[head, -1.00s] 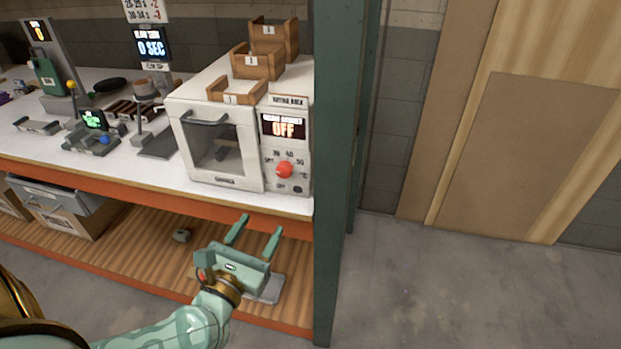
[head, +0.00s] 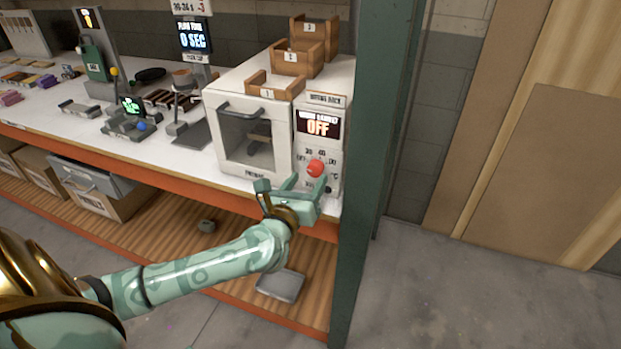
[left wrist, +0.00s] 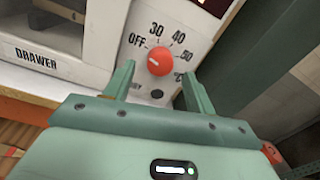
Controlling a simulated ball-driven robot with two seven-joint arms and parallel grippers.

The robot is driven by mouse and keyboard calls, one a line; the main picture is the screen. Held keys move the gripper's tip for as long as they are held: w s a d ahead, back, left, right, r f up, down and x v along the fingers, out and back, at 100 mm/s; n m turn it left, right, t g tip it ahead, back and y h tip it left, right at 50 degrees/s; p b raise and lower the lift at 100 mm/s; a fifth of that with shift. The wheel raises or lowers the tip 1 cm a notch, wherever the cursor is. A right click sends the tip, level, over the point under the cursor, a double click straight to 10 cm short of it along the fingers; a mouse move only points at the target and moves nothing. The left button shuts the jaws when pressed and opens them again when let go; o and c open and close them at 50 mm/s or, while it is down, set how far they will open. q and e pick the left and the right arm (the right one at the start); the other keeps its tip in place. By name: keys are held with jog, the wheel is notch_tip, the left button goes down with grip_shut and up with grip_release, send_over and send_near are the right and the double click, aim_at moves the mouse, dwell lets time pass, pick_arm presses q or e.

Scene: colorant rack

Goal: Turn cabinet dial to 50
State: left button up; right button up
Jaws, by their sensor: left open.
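The cabinet (head: 248,138) is a white box with a glass door on the workbench. Its right panel has a display (head: 318,125) reading OFF and a red dial (head: 315,168). In the left wrist view the red dial (left wrist: 160,61) has OFF, 30, 40, 50 and °C printed around it, and its white mark points up-left, toward OFF. My left gripper (head: 311,181) is open just in front of the dial. In the left wrist view the left gripper's fingers (left wrist: 158,84) stand apart on either side below the dial, apparently not touching it. My right gripper is not in view.
Wooden trays (head: 275,86) sit on the cabinet's top. A green post (head: 375,150) stands close to the right of the panel. Bench devices (head: 130,120) stand to the left. Below is a wooden shelf with boxes (head: 105,185) and a grey flat item (head: 281,284).

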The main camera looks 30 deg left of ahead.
aim_at(315, 169)
pick_arm(q)
jog(key=shift+x, duration=1.25)
jog(key=c, duration=1)
